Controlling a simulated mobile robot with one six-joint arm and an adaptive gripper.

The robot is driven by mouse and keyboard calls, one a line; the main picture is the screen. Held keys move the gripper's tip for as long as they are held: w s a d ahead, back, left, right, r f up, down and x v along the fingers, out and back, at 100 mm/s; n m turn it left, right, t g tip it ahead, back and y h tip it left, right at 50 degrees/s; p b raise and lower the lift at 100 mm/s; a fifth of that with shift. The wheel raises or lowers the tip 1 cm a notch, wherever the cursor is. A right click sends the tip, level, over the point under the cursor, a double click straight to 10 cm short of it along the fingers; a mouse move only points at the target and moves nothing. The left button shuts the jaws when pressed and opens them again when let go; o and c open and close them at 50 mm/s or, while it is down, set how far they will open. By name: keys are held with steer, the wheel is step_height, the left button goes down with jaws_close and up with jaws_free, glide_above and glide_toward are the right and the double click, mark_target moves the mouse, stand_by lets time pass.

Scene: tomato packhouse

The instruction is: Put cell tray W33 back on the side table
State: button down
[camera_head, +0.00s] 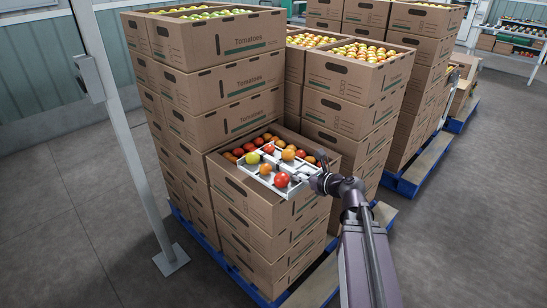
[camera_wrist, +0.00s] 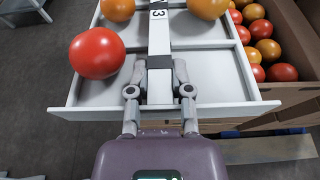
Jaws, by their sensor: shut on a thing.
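Cell tray W33 (camera_head: 300,170) is a white tray with low walls, split into cells by a centre bar. In the wrist view the tray (camera_wrist: 215,72) fills the middle, and part of its black label shows on the bar. A large red tomato (camera_wrist: 97,53) lies in the near left cell, and orange ones lie farther back; the near right cell is empty. My gripper (camera_wrist: 159,92) is shut on the centre bar at the near end. In the head view my gripper (camera_head: 313,180) holds the tray over an open tomato carton. I cannot identify the side table.
The open carton (camera_head: 240,192) under the tray tops a stack on a blue pallet (camera_head: 275,296). Taller carton stacks (camera_head: 225,82) stand behind and to the right. A metal post (camera_head: 125,135) stands at left. Grey floor (camera_head: 70,230) is free at left and right.

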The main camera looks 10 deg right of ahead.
steer(key=w, duration=0.5)
steer(key=w+f+b, duration=0.1)
steer(key=w, duration=1)
steer(key=shift+f, duration=0.25)
steer(key=shift+b, duration=0.3)
step_height(320, 180, down, 4)
steer(key=b, duration=0.3)
steer(key=shift+s+r, duration=0.1)
steer(key=shift+r, duration=0.15)
steer(key=c, duration=0.5)
jaws_free()
steer(key=shift+c, duration=0.2)
